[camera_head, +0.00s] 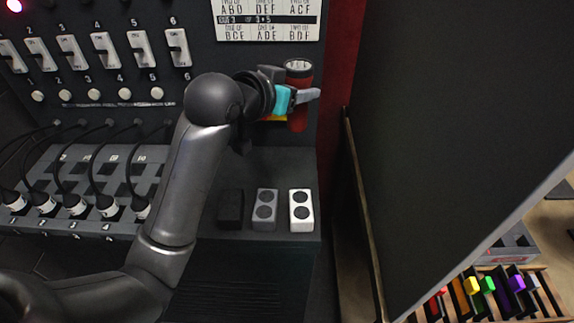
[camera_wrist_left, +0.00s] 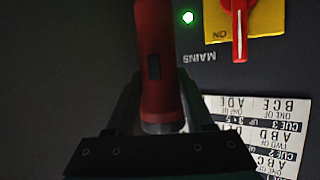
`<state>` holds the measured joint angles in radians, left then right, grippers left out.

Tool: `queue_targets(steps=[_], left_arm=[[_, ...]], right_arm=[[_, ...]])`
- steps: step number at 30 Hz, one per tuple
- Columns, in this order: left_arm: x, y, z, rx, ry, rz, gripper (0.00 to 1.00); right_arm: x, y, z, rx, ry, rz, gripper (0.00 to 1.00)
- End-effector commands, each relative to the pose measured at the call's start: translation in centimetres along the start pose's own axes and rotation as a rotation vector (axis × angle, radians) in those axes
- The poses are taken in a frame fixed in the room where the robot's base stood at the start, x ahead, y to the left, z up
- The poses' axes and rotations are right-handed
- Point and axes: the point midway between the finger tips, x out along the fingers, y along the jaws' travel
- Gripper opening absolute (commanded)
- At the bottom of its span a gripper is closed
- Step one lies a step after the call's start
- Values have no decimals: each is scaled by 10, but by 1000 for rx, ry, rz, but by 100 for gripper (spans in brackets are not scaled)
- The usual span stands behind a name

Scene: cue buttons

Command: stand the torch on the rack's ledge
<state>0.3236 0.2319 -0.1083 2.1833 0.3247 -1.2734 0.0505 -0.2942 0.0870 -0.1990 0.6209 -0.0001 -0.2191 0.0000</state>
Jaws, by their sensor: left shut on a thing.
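The torch (camera_head: 298,118) is red with a dark head. It stands about upright in my left gripper (camera_head: 296,96), in front of the rack's dark panel. The left gripper is shut on it; in the left wrist view the red torch (camera_wrist_left: 157,55) runs between the fingers (camera_wrist_left: 158,105). The rack's grey ledge (camera_head: 278,165) juts out below. The torch's lower end appears above or near the back of the ledge; I cannot tell whether it touches. My right gripper is not in view.
A large dark panel (camera_head: 440,120) stands right. The wrist view shows a red switch (camera_wrist_left: 239,30) on yellow and a cue card (camera_wrist_left: 262,130).

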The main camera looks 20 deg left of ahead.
Motion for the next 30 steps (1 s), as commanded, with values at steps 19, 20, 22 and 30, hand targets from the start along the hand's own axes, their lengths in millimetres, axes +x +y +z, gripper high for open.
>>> queue_targets(steps=[19,20,22,30], left_arm=[[50,0,119,-2,2,0,0],[51,0,123,-2,1,0,0],[55,1,134,-2,0,-1,0],[64,0,154,0,3,-1,0]], right_arm=[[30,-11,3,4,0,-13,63],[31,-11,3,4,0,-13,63],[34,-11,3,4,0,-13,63],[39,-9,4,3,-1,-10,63]])
